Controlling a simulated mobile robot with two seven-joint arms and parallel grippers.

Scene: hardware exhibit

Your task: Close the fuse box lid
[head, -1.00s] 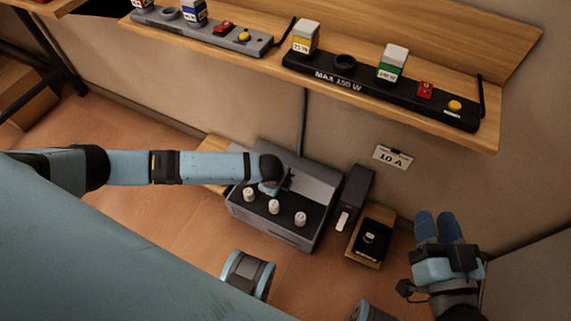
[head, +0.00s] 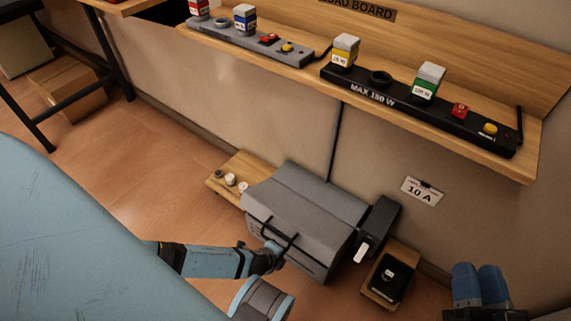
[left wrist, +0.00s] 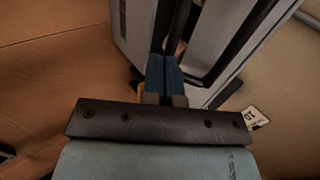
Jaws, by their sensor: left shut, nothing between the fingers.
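The grey fuse box (head: 264,228) stands low by the wall in the head view. Its grey lid (head: 312,196) is down over the top and hides the white fuses inside. I cannot tell whether it sits fully flush. A dark bar handle (head: 272,228) runs along the front. My left gripper (head: 276,250) is at the front of the box, beside the handle. In the left wrist view its blue fingers (left wrist: 163,68) are together and empty, close to a dark bar and the grey box face. My right gripper (head: 478,280) is at the lower right, away from the box, its fingers side by side.
A dark switch unit (head: 378,222) adjoins the box's right side. A small wooden board with a black device (head: 390,278) lies right of it. A wooden block (head: 228,166) with white fuses is at the left. A shelf (head: 440,125) with load boards overhangs behind.

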